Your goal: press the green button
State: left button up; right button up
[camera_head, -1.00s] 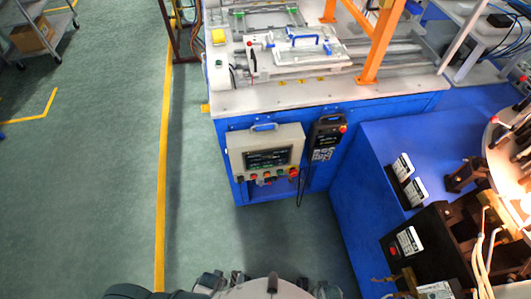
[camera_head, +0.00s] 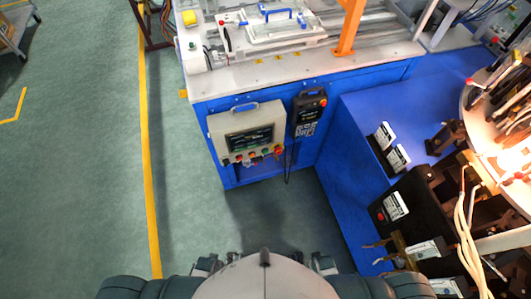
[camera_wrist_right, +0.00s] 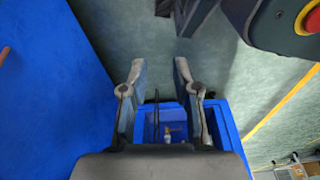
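A control panel (camera_head: 247,131) with a dark screen hangs on the front of the blue machine base in the head view. A row of small coloured buttons (camera_head: 252,156) runs along its lower edge. Green appears among red ones there, but they are too small to separate clearly. My right gripper (camera_wrist_right: 158,78) is open in the right wrist view, with nothing between its fingers. It is apart from the panel. The buttons are not recognisable in the wrist view. My left gripper is not in view.
A dark handheld pendant (camera_head: 309,108) with a red button hangs right of the panel. The blue machine's side section (camera_head: 365,155) and black equipment (camera_head: 405,198) stand to the right.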

grip_shut()
jog(key=shift+w, duration=0.1)
dwell(0.9)
